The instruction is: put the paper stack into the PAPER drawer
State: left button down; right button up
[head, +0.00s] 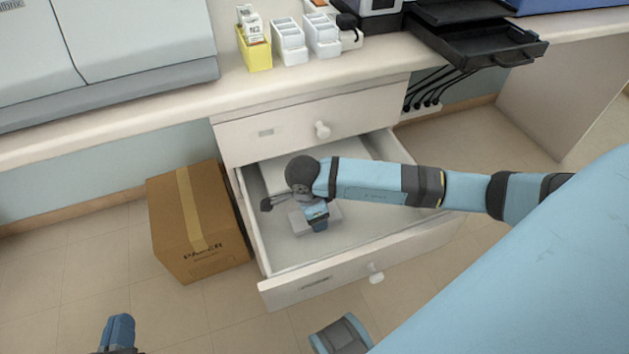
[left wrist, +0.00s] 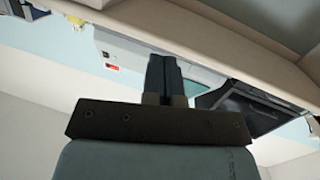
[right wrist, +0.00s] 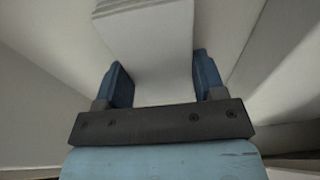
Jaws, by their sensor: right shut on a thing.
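The paper stack (head: 299,223) is a pale block low inside the open lower drawer (head: 335,274). My right gripper (head: 317,217) reaches down into the drawer and is shut on the stack. In the right wrist view the white stack (right wrist: 155,45) lies between the two blue fingers (right wrist: 158,82). I cannot tell whether the stack touches the drawer floor. The drawer's front label is too small to read. My left gripper (head: 117,332) is at the lower left of the head view, away from the drawer; its fingers look together and empty in the left wrist view (left wrist: 164,75).
A cardboard box (head: 195,220) marked PAPER stands on the floor left of the drawer. The upper drawer (head: 290,128) is shut. The counter above holds a yellow holder (head: 256,57), white holders (head: 291,45) and a black tray (head: 480,48).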

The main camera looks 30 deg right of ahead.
jog(key=o, duration=1)
pick_arm(q)
jog(key=shift+s+f, duration=0.1)
pick_arm(e)
jog(key=shift+r, duration=0.2)
pick_arm(q)
notch_tip(320, 180, down, 6)
jog(key=s+a+g+y+p, duration=0.2)
jog(key=g+p, duration=0.1)
jog(key=shift+a, duration=0.35)
pick_arm(e)
jog(key=r, duration=0.4)
jog(key=a+r, duration=0.1)
jog(key=r, duration=0.6)
jog(key=shift+w+a+r, duration=0.2)
jog(key=shift+a+r, duration=0.1)
jog(key=shift+a, duration=0.1)
